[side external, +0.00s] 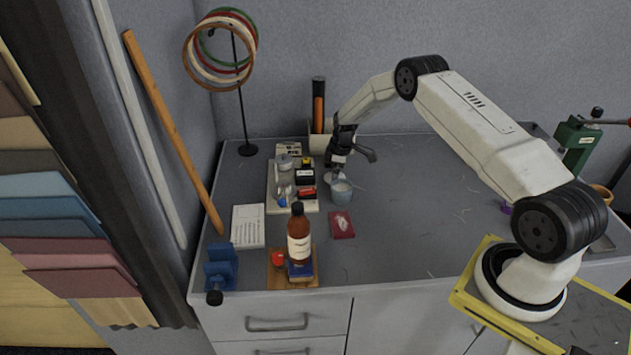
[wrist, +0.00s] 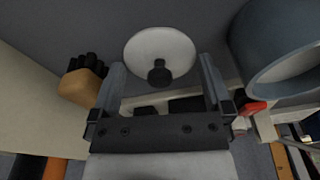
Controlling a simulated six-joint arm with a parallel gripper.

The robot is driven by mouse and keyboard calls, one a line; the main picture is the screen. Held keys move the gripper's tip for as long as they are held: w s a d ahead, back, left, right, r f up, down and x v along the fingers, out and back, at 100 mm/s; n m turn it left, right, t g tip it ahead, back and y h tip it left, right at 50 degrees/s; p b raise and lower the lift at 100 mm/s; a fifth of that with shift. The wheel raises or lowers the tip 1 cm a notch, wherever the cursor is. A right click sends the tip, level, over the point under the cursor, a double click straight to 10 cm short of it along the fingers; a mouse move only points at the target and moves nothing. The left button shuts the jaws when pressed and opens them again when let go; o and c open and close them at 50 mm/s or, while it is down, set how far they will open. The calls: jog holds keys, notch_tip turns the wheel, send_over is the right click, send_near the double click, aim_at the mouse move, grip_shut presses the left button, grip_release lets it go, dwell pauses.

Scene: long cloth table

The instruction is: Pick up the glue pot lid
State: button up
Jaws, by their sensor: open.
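The glue pot lid (wrist: 143,45) is a pale round disc with a dark knob in the wrist view. It lies on the grey table, and its knob shows between the fingertips of my gripper (wrist: 161,68). The fingers are spread, one to each side, and I see no contact with the lid. The pot also shows large at the upper right of the wrist view (wrist: 252,48). The lid is mostly hidden by the gripper in the side view.
A tray (side external: 306,206) with small items lies left of the pot. A red booklet (side external: 341,225) lies in front of it. A brown bottle (side external: 298,238) stands nearer the front edge. A hoop stand (side external: 242,110) is at the back left. The table's right part is largely clear.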

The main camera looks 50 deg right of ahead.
jog(key=c, duration=0.9)
jog(key=shift+r, duration=0.1)
jog(key=shift+r, duration=0.7)
jog(key=s+a+r, duration=0.1)
jog(key=s+r, duration=0.4)
jog(key=r, duration=0.2)
jog(key=shift+a+r, duration=0.4)
jog(key=shift+s+a+r, duration=0.5)
jog(key=shift+s+r, duration=0.1)
jog(key=shift+s, duration=0.75)
jog(key=shift+s+a+r, duration=0.45)
jog(key=shift+s+r, duration=0.15)
jog(key=shift+s, duration=0.8)
jog(key=shift+s+a+r, duration=0.5)
jog(key=shift+s+r, duration=0.1)
jog(key=shift+s, duration=0.75)
jog(key=shift+n, duration=0.6)
jog(key=shift+w+a+f, duration=0.15)
jog(key=shift+w+a, duration=0.05)
jog(key=shift+w, duration=0.85)
jog(key=shift+w+a+f, duration=0.2)
jog(key=shift+w+a, duration=0.05)
jog(key=shift+w, duration=0.75)
jog(key=shift+w+a+f, duration=0.15)
jog(key=shift+w+a, duration=0.05)
jog(key=shift+w, duration=0.85)
